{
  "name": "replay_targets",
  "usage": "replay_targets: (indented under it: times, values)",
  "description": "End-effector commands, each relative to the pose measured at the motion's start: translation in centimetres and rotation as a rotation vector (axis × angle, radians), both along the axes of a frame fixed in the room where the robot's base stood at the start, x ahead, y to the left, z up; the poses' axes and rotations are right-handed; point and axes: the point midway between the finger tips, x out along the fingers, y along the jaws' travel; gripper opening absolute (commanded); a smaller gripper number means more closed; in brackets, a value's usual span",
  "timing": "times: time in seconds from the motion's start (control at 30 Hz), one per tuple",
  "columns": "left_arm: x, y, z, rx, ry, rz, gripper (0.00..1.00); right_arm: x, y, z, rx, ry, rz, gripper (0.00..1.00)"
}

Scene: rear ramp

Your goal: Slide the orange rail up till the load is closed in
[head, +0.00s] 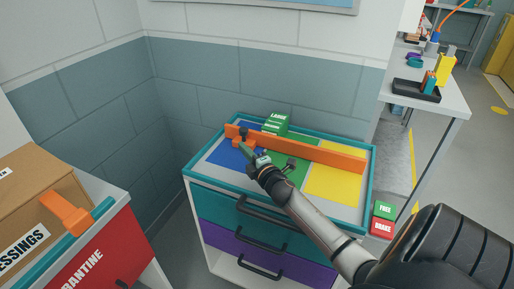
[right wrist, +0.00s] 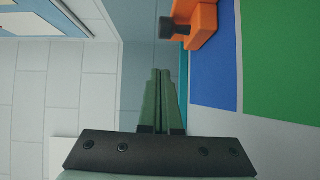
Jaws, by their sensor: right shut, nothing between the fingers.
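The orange rail (head: 310,150) lies across the top of a teal-rimmed cart, from the back left to the right side. An orange block with a dark knob (head: 242,134) sits near its left end and shows at the top of the right wrist view (right wrist: 204,24). Green boxes (head: 275,123), one marked LARGE, stand behind the rail, their lower parts hidden by it. My right gripper (head: 244,149) is shut and empty, just in front of the orange block. Its green fingers (right wrist: 160,72) are apart from the block in the wrist view. My left gripper is out of view.
The cart top has blue, green and yellow panels (head: 335,183). Small green and red blocks (head: 383,218) are at its right front. A cardboard box (head: 35,190) stands on a red cabinet (head: 100,255) at left. A white table (head: 430,95) is at right.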

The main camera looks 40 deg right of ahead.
Motion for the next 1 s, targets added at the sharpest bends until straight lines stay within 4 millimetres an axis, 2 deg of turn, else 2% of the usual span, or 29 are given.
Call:
replay_targets:
  times: [0.2,0.4,0.63,1.0]
  values:
    - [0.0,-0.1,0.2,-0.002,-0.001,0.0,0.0,-4.1,0.9,0.0,0.001,0.002,-0.001,0.0]
    - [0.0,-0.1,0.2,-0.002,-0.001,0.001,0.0,-6.7,1.5,0.2,0.001,0.0,-0.001,0.0]
    - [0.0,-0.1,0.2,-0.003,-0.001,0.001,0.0,-7.9,1.8,0.3,0.001,0.0,-0.002,0.0]
    - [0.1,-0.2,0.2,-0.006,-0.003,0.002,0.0,-7.9,1.8,0.3,0.001,0.0,-0.002,0.0]
